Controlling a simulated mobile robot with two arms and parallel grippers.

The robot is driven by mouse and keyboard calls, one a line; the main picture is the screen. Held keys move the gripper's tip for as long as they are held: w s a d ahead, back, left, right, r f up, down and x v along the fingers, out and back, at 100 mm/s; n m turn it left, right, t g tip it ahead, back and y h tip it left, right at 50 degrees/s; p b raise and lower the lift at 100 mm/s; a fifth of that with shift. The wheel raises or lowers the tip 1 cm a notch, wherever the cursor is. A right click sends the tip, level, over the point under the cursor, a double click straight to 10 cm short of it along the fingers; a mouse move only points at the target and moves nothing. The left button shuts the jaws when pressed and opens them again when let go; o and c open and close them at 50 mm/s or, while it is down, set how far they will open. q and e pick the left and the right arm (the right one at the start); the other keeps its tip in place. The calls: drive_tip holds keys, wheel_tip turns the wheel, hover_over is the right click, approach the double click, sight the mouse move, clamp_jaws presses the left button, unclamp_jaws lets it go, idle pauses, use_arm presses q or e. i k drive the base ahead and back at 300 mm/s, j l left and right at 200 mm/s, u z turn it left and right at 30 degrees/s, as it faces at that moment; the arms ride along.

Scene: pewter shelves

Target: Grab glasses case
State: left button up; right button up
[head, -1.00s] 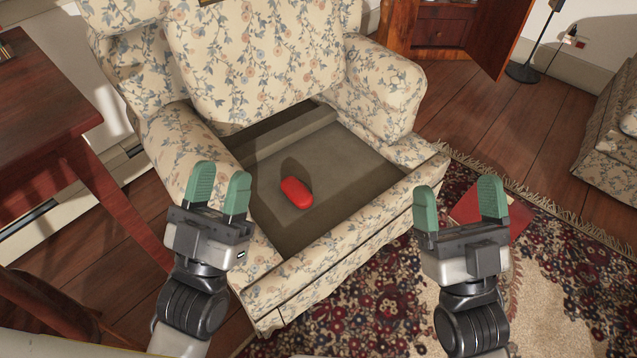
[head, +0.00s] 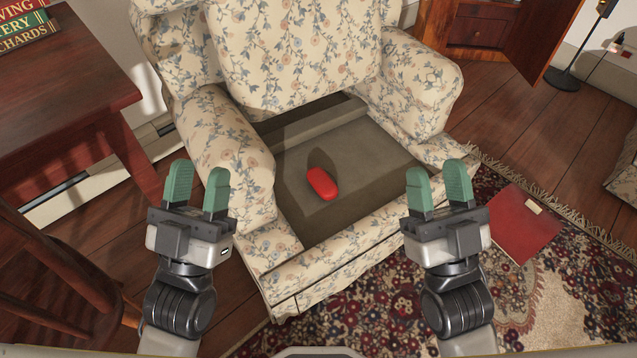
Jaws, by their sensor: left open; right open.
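The glasses case (head: 322,184) is a small red rounded case. It lies on the bare grey-brown seat of the floral armchair (head: 226,150). My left gripper (head: 197,186) is open and empty, left of the case and in front of the chair's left arm. My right gripper (head: 439,186) is open and empty, right of the case and over the chair's front right edge. Neither gripper touches the case. The case is in full view.
A dark red wooden table (head: 75,85) with books (head: 25,28) stands at the left. A wooden chair (head: 60,270) is at the lower left. A red book or folder (head: 524,222) lies on the patterned rug (head: 375,325) at the right. A cabinet (head: 480,28) with an open door stands behind.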

sight(322, 184)
drive_tip(key=i+l+u, duration=0.1)
drive_tip(key=u, duration=0.35)
drive_tip(key=l+u, duration=0.25)
drive_tip(key=u, duration=0.15)
drive_tip(key=i+l+u, duration=0.15)
drive_tip(key=l+u, duration=0.15)
drive_tip(key=l, duration=1)
drive_tip(key=l+u, duration=0.25)
drive_tip(key=l, duration=1)
